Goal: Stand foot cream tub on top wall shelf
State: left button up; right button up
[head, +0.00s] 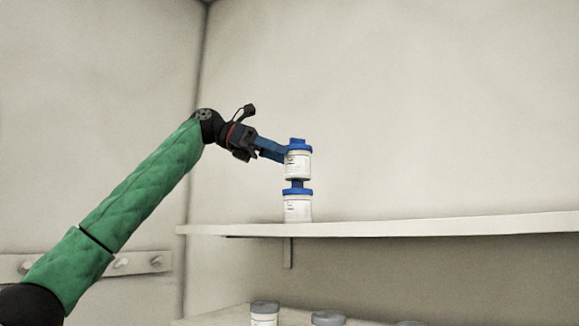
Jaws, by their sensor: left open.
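Two white tubs with blue lids show one above the other at the left part of the top wall shelf (400,226). The lower tub (297,210) stands upright on the shelf. The upper tub (298,166) is upright over it, with a narrow blue piece between them; I cannot tell whether it rests on the lower one. The labels are too small to read, so I cannot tell which is the foot cream tub. My left gripper (288,152) is open, its blue fingers at the left side of the upper tub. My right gripper is not in view.
The top shelf is bare to the right of the tubs. Below, several grey-lidded containers, among them a white tub (264,314), stand on a lower surface. A peg rail (145,262) is on the left wall. The wall above the shelf is clear.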

pick_arm(q)
jog(key=b+v, duration=0.2)
jog(key=v, duration=0.7)
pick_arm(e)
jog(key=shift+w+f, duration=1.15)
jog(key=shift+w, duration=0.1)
pick_arm(q)
jog(key=shift+f+b, duration=0.1)
jog(key=shift+b, duration=0.2)
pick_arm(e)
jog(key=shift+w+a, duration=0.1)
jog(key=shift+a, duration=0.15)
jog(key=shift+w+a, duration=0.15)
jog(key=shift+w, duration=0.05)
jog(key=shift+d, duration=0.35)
